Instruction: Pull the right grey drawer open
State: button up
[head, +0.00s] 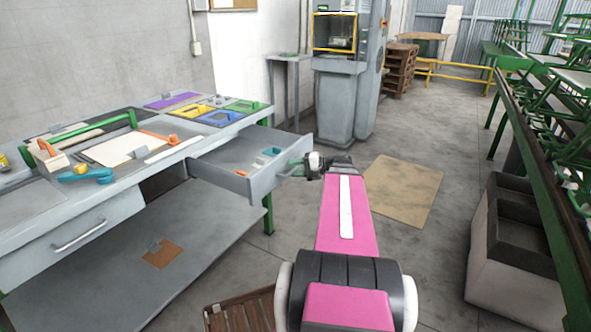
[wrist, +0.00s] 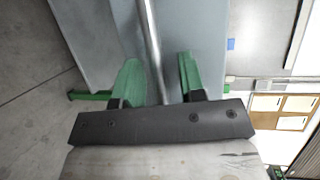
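The right grey drawer (head: 265,182) stands pulled out from the workbench in the head view, with a few small items inside. In the wrist view its grey front (wrist: 100,35) fills the upper left, and its metal bar handle (wrist: 151,45) runs down between my fingers. My gripper (head: 296,168) is at the drawer front. In the wrist view my gripper (wrist: 160,68) has its two green fingers apart, one on each side of the handle. A gap shows between the handle and the right finger; whether the left finger touches it, I cannot tell.
The left drawer (head: 70,240) of the workbench is closed. Tools, paper and coloured trays (head: 222,117) lie on the bench top. A brown mat (head: 402,190) lies on the floor to the right. Grey bins (head: 515,250) stand at far right, with open floor between.

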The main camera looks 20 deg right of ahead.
jog(key=v, duration=1)
jog(key=shift+s+d, duration=0.15)
jog(key=shift+d, duration=0.2)
jog(key=shift+a+r, duration=0.1)
